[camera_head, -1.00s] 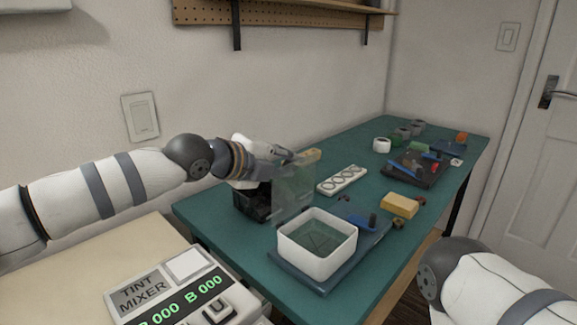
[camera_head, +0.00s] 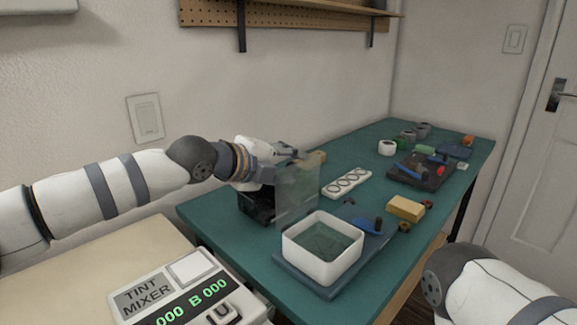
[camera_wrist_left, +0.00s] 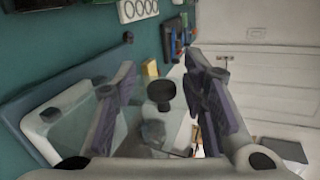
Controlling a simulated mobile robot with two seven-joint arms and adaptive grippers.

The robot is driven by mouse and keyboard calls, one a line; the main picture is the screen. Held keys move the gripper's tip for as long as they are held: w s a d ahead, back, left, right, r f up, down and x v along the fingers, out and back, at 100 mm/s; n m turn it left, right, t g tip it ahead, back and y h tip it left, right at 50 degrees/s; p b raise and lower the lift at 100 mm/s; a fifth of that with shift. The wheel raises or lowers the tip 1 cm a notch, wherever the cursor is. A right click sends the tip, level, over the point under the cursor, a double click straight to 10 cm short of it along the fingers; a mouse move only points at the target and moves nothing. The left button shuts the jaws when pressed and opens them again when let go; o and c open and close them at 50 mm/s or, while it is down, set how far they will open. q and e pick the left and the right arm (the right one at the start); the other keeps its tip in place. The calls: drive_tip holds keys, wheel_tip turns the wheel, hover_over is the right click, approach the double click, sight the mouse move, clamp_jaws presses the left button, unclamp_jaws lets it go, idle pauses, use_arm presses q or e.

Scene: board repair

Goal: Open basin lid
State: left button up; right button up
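The white square basin (camera_head: 323,268) sits on a blue-grey base near the table's front edge, and its greenish inside shows from above. A translucent lid panel (camera_head: 297,195) stands nearly upright at the basin's back left edge. My left gripper (camera_head: 300,158) is behind the panel's upper part in the head view. In the wrist view my left gripper (camera_wrist_left: 162,98) has its two fingers spread. A dark round knob-like piece shows between them; I cannot tell whether it touches either finger. My right arm enters at lower right, its gripper out of view.
A black box (camera_head: 256,206) stands left of the lid. A white strip with round wells (camera_head: 347,183), a yellow sponge (camera_head: 406,208) and a dark tray (camera_head: 421,172) lie farther back. The tint mixer (camera_head: 185,292) is at front left.

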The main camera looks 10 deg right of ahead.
use_arm(q)
drive_tip(key=v, duration=1.2)
